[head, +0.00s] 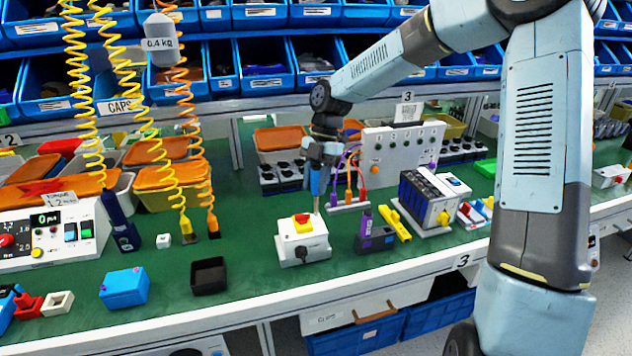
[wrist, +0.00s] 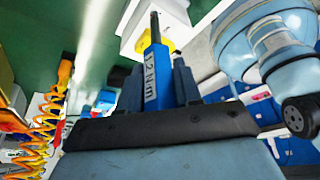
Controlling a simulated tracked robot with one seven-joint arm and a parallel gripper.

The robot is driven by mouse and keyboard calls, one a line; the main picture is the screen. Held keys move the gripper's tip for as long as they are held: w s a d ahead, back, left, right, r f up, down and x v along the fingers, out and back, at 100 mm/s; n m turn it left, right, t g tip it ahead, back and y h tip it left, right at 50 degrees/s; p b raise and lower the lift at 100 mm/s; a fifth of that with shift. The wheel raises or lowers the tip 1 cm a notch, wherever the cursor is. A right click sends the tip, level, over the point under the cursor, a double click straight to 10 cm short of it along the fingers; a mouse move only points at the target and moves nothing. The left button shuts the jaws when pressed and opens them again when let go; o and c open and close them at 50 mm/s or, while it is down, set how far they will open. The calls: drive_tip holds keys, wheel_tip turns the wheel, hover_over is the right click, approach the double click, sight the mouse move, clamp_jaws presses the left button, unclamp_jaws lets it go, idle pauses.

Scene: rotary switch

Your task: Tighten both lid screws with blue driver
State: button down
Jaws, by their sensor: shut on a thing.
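The blue driver (head: 316,180) is upright in my gripper (head: 322,160), its bit pointing down. My gripper is shut around the driver's body. In the wrist view the driver (wrist: 157,82) shows its "1.2 Nm" label and dark bit between my gripper's fingers (wrist: 158,88). The white switch box (head: 302,248) with a yellow plate and red knob (head: 302,222) stands on the green bench below. The bit is over the back right part of its lid; I cannot tell whether it touches. The box (wrist: 130,28) also shows in the wrist view. The lid screws are too small to make out.
A black-and-purple device (head: 376,238) and yellow tool (head: 395,223) lie right of the box. A black bin (head: 209,276) and blue box (head: 124,288) stand left. Coiled cords (head: 190,120) hang at left. A white test panel (head: 400,150) stands behind. Green bench in front is clear.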

drive_tip(key=shift+f, duration=0.35)
drive_tip(key=m+t+y, duration=0.1)
drive_tip(key=m, duration=0.3)
drive_tip(key=m+t+y, duration=0.1)
drive_tip(key=m, duration=0.3)
drive_tip(key=shift+w, duration=0.1)
drive_tip(key=shift+a, duration=0.1)
idle(0.5)
